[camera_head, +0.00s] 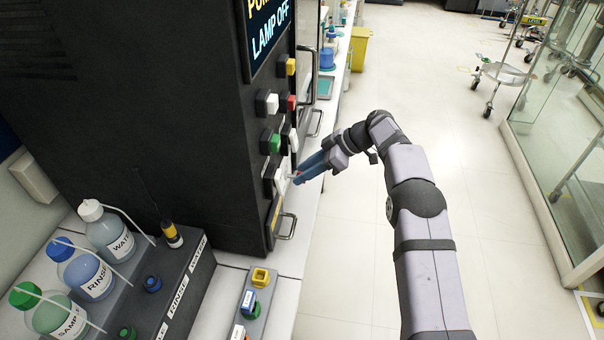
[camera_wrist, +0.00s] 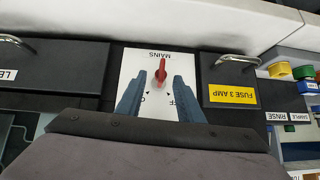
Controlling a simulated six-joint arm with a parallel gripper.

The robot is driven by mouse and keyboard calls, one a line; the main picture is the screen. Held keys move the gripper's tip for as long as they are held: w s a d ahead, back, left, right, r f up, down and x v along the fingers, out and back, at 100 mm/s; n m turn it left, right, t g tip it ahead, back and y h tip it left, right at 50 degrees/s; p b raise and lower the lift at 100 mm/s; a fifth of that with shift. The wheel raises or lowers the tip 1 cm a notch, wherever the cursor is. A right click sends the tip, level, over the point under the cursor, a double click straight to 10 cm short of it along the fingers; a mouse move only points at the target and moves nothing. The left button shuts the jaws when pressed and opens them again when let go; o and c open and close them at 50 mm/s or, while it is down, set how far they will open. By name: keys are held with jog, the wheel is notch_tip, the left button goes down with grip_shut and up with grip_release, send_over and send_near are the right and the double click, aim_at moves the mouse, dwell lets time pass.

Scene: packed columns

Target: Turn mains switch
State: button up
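The mains switch (camera_wrist: 161,71) is a small red lever on a white plate (camera_wrist: 131,66) marked MAINS, which appears upside down in the wrist view. Its lever stands roughly upright in that picture, above the ON/OFF marks; I cannot tell which mark it points to. My gripper (camera_wrist: 160,76) has its two blue fingers one on each side of the red lever, with a visible gap on both sides. In the head view, my gripper (camera_head: 297,178) is at the lower front of the black cabinet, by the white plate (camera_head: 281,179), and largely hides the switch.
A black cabinet (camera_head: 150,110) carries several coloured buttons and a LAMP OFF display (camera_head: 270,30). A drawer with a metal handle and FUSE 3 AMP label (camera_wrist: 233,94) is beside the plate. Bottles (camera_head: 85,275) and a small rack (camera_head: 254,305) stand on the bench.

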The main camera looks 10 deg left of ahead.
jog(key=b+v, duration=0.1)
jog(key=v, duration=0.5)
jog(key=shift+r, duration=0.1)
jog(key=shift+c, duration=0.9)
jog(key=shift+d+f+b, duration=0.25)
jog(key=shift+f+b, duration=0.25)
jog(key=shift+b, duration=0.15)
jog(key=shift+c, duration=0.3)
jog(key=d+f+m+y+b, duration=0.1)
jog(key=d+f+b, duration=0.2)
jog(key=f+b, duration=0.45)
jog(key=d+f+m+y+b, duration=0.1)
jog(key=d+f+m+b, duration=0.1)
jog(key=f+b, duration=0.55)
jog(key=a+r+n+y, duration=0.2)
jog(key=a+r+y, duration=0.1)
jog(key=r+y, duration=0.4)
notch_tip(320, 180, up, 2)
jog(key=shift+s+r+n+t, duration=0.15)
jog(key=shift+s+n+t, duration=0.15)
jog(key=shift+n, duration=0.1)
jog(key=shift+a, duration=0.15)
